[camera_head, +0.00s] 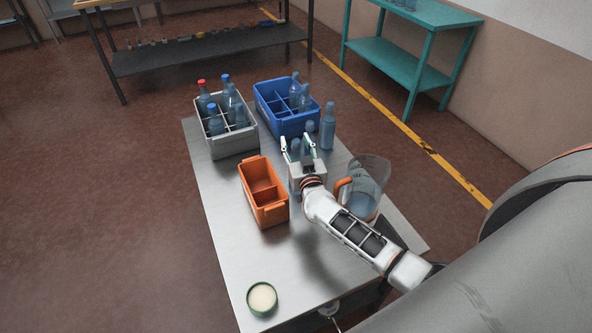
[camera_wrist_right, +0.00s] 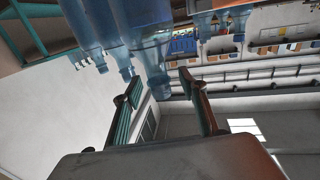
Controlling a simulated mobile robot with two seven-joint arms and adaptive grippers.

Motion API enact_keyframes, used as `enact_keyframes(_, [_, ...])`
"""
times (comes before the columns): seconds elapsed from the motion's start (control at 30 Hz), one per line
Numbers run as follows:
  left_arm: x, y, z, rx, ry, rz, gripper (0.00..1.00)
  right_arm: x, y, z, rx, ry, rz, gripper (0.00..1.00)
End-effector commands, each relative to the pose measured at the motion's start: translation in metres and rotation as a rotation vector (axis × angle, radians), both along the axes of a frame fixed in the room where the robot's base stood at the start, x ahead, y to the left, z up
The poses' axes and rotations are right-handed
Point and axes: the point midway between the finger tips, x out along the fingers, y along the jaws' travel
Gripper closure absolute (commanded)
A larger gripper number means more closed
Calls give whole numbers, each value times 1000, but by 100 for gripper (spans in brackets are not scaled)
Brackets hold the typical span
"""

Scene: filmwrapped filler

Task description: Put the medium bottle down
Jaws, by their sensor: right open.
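My right gripper (camera_head: 298,143) is open over the far part of the metal table, just in front of the blue crate. Its fingers (camera_wrist_right: 160,80) also show apart in the right wrist view. A blue-tinted bottle (camera_wrist_right: 146,25) has its neck between or just beyond the fingertips there, with no finger clearly touching it. In the head view, a tall bottle (camera_head: 328,128) stands upright right of the blue crate, and a shorter bottle (camera_head: 310,128) stands beside it. Which one is the medium bottle I cannot tell for sure. My left gripper is not in view.
The blue crate (camera_head: 268,108) and grey crate (camera_head: 235,145) hold bottles. An orange crate (camera_head: 250,168) with a divider looks empty. A clear pitcher (camera_head: 367,180) with an orange handle stands beside my right arm. A green-rimmed round container (camera_head: 262,298) sits at the near end.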

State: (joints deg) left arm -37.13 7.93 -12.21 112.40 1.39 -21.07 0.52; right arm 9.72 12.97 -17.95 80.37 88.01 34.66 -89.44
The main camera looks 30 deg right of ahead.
Motion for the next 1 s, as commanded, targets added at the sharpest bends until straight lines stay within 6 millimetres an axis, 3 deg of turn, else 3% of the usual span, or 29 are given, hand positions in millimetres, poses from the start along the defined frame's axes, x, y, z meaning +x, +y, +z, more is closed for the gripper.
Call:
enact_keyframes(0.2, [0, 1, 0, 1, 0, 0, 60, 0, 0, 0, 0, 0, 0, 58])
enact_keyframes(0.37, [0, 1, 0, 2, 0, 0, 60, 0, 0, 0, 0, 0, 0, 100])
enact_keyframes(0.77, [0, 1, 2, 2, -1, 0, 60, 0, 0, 4, 0, -1, 0, 100])
enact_keyframes(1.0, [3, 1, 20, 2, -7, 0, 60, 0, 0, 26, 0, -2, 0, 100])
